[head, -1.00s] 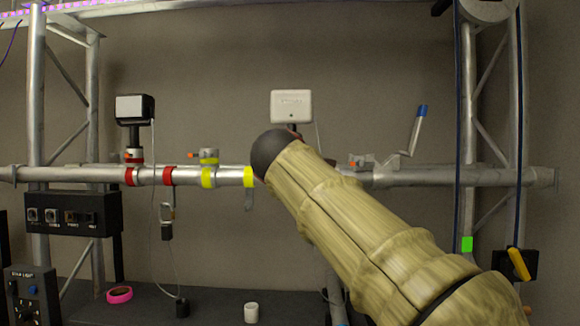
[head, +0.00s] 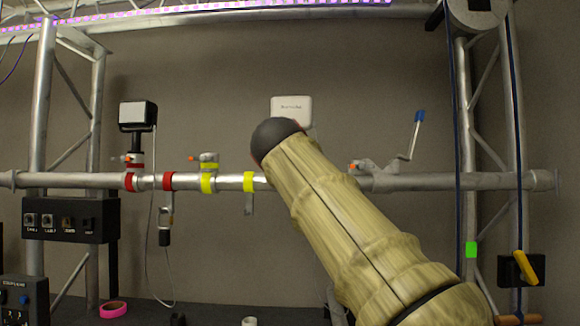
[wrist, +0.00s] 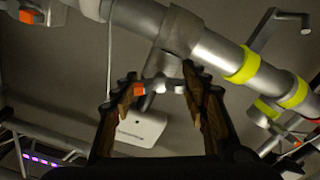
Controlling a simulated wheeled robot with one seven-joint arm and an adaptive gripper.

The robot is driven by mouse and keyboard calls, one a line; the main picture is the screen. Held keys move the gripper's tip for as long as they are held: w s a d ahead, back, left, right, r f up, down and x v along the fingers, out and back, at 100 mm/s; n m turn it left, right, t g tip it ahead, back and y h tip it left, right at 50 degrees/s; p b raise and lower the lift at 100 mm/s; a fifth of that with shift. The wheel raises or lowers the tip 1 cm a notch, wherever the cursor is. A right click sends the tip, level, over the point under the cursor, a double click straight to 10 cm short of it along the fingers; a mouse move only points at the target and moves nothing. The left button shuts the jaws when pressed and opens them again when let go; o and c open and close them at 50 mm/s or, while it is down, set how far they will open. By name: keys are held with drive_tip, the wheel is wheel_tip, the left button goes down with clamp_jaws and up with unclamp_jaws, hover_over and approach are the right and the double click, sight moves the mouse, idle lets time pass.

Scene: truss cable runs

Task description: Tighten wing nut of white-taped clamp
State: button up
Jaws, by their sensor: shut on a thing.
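In the wrist view, my gripper (wrist: 158,76) has one finger on each side of a silver wing nut (wrist: 167,85) with an orange tip at its left. The fingers are closed in on this nut. It belongs to a grey clamp (wrist: 180,30) around the horizontal pipe (wrist: 222,55). I cannot make out white tape on this clamp. A white box (wrist: 140,128) shows behind the fingers. In the head view my arm hides the gripper and this clamp; the white box (head: 291,106) rises just above the arm's dark joint.
Left along the pipe (head: 330,182) are red-taped and yellow-taped clamps; one yellow band (head: 249,182) is close to my arm. A grey clamp with a blue-tipped lever (head: 413,135) is at the right. Trusses stand at both sides.

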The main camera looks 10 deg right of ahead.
drive_tip(key=m, duration=0.1)
drive_tip(key=m+b, duration=0.1)
drive_tip(key=m, duration=0.3)
drive_tip(key=shift+w+f+b, duration=0.15)
drive_tip(key=shift+f+b, duration=0.1)
drive_tip(key=shift+b, duration=0.15)
drive_tip(key=shift+m, duration=0.3)
drive_tip(key=o, duration=1.2)
drive_tip(key=shift+r, duration=0.2)
drive_tip(key=v, duration=1.2)
